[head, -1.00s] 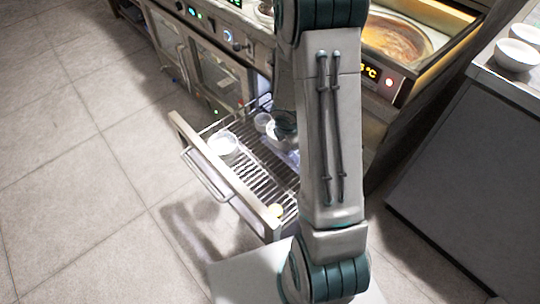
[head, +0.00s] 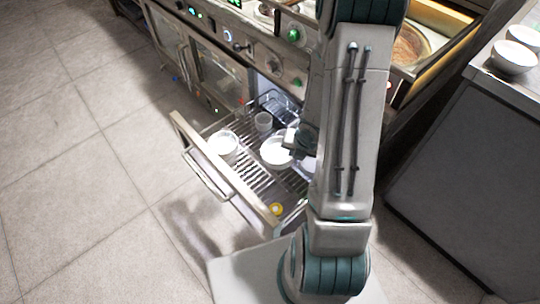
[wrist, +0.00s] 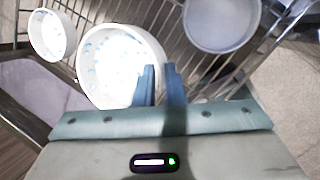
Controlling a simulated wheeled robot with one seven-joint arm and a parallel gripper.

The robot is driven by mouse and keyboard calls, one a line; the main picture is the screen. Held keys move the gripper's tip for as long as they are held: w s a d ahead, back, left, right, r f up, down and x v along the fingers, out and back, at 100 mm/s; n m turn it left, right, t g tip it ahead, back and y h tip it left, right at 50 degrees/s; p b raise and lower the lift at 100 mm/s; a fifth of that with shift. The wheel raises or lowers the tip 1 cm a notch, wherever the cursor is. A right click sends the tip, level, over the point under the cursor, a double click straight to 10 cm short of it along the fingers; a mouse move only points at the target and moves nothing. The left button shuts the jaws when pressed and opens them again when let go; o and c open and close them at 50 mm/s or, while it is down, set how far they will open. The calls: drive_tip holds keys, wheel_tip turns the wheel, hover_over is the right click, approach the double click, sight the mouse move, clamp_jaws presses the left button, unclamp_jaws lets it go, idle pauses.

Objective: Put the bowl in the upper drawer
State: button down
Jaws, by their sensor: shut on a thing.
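A white bowl (head: 276,153) is in or just above the pulled-out wire drawer (head: 228,178), beside my gripper (head: 294,146). In the wrist view the bowl (wrist: 112,68) is upright and fills the upper middle. My gripper (wrist: 161,82) is shut on its near right rim, one finger inside and one outside. I cannot tell whether the bowl's base touches the wire rack. My arm hides the right part of the drawer.
A second bowl (head: 222,144) stands in the drawer near its front, and a clear cup (head: 263,122) towards the back. A small yellow item (head: 276,209) lies near the front right corner. More bowls (head: 513,57) stand on the counter at right.

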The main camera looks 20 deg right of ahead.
drive_tip(key=s+n, duration=0.1)
drive_tip(key=n, duration=0.1)
drive_tip(key=s+a+n+y, duration=0.1)
drive_tip(key=n, duration=0.1)
drive_tip(key=shift+s+a+r, duration=0.15)
drive_tip(key=shift+s, duration=0.05)
drive_tip(key=shift+w+a+f, duration=0.15)
drive_tip(key=shift+f, duration=0.05)
drive_tip(key=w+a+f+b, duration=0.4)
drive_tip(key=w+a, duration=0.1)
drive_tip(key=w+a+f+b, duration=0.2)
drive_tip(key=w, duration=0.1)
drive_tip(key=shift+w+a+f, duration=0.1)
drive_tip(key=shift+a+f, duration=0.25)
drive_tip(key=shift+a, duration=0.05)
wheel_tip(320, 180, down, 4)
drive_tip(key=shift+g+b, duration=0.3)
drive_tip(key=shift+b, duration=0.85)
drive_tip(key=shift+r, duration=0.1)
drive_tip(key=c, duration=1.5)
unclamp_jaws()
